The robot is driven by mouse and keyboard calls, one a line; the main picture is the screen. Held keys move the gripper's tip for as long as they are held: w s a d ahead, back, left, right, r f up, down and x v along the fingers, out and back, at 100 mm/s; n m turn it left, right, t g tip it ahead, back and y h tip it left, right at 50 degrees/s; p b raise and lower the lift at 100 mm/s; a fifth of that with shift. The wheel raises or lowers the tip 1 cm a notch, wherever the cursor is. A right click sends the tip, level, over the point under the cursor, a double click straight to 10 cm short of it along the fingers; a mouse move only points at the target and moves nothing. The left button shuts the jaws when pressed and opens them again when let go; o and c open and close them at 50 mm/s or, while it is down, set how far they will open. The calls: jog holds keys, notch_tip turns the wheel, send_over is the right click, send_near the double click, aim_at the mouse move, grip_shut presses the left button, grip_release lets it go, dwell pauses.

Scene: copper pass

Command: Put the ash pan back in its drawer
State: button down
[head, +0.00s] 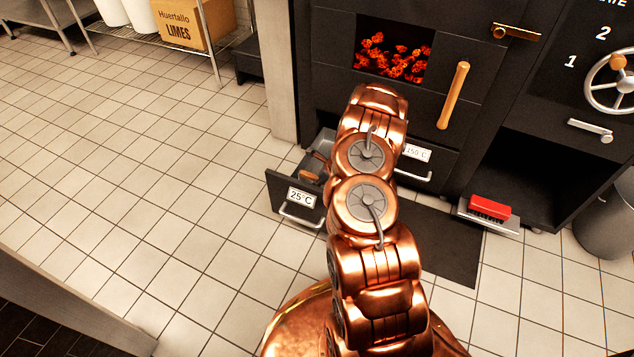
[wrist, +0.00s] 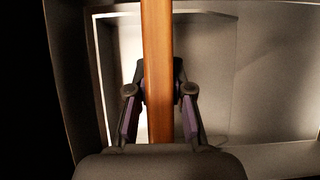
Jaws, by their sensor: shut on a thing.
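In the wrist view my gripper (wrist: 158,85) is shut on a wooden bar-shaped handle (wrist: 157,35) that runs up the picture. Behind the handle is a pale grey metal pan interior (wrist: 275,100), which looks like the ash pan. Dark walls stand around it, and how deep it sits cannot be told. In the head view the drawer labelled 25°C (head: 277,193) is pulled out at the foot of the black oven. A bit of wooden handle (head: 310,177) shows inside it. My arm hides the gripper and most of the pan there.
A shut drawer labelled 150°C (head: 418,154) is right of the open one. A dark mat (head: 450,250) lies on the floor before the oven. The tiled floor at left is clear.

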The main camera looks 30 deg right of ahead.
jog(key=shift+f, duration=0.5)
dwell(0.5)
jog(key=c, duration=1)
grip_release()
jog(key=shift+o, duration=0.2)
jog(key=shift+v, duration=6)
jog(key=shift+w, duration=0.1)
